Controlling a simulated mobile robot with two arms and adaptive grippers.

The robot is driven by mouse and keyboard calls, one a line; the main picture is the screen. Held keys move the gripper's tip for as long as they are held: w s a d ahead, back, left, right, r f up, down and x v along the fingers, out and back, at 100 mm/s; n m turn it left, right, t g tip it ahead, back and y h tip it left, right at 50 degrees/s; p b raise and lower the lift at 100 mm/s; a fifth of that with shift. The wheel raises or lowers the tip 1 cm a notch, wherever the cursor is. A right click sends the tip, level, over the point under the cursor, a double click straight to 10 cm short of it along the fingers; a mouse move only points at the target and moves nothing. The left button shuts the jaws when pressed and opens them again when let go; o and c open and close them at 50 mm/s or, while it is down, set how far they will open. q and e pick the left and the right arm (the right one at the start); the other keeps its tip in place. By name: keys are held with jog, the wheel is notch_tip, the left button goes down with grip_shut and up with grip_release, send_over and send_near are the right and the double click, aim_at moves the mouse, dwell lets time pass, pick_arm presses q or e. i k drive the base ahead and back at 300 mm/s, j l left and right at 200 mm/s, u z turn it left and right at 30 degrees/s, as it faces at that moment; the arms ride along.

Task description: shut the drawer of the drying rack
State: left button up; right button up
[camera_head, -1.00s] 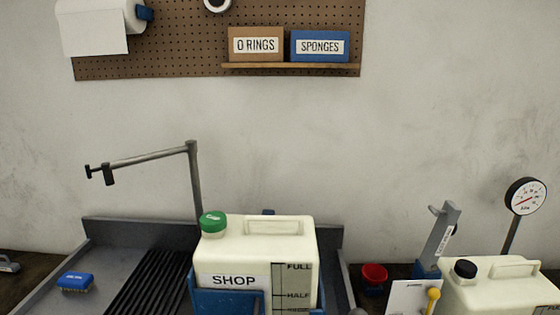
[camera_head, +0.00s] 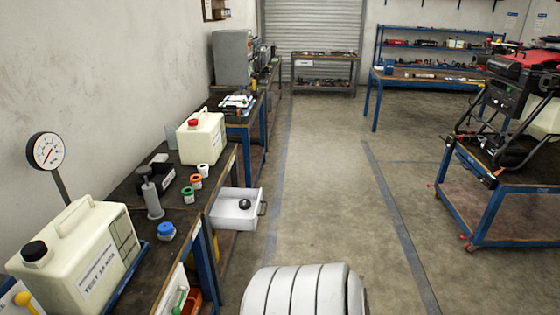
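A white drawer (camera_head: 225,216) stands pulled out from the right side of the long bench on the left, below its top. A small black round thing (camera_head: 244,204) lies in it. Its dark handle (camera_head: 263,208) is at the end facing the aisle. I cannot tell from this view whether this drawer belongs to the drying rack, and nothing is clearly recognisable as that rack. Neither of my grippers is in view.
The bench (camera_head: 148,240) carries a large cream jug (camera_head: 78,255), a red-capped jug (camera_head: 201,138), a blue-capped jar (camera_head: 166,231) and several small jars. A blue-framed cart (camera_head: 500,208) stands at the right.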

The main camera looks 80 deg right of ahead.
aim_at(225, 214)
jog(key=z, duration=2.4)
jog(key=i+l, duration=0.2)
jog(key=i, duration=0.2)
jog(key=i+l+u, duration=0.1)
jog(key=i, duration=0.3)
jog(key=i+l, duration=0.3)
jog(key=i+u, duration=0.1)
jog(key=u, duration=0.7)
jog(key=i+l+u, duration=0.15)
jog(key=u, duration=0.25)
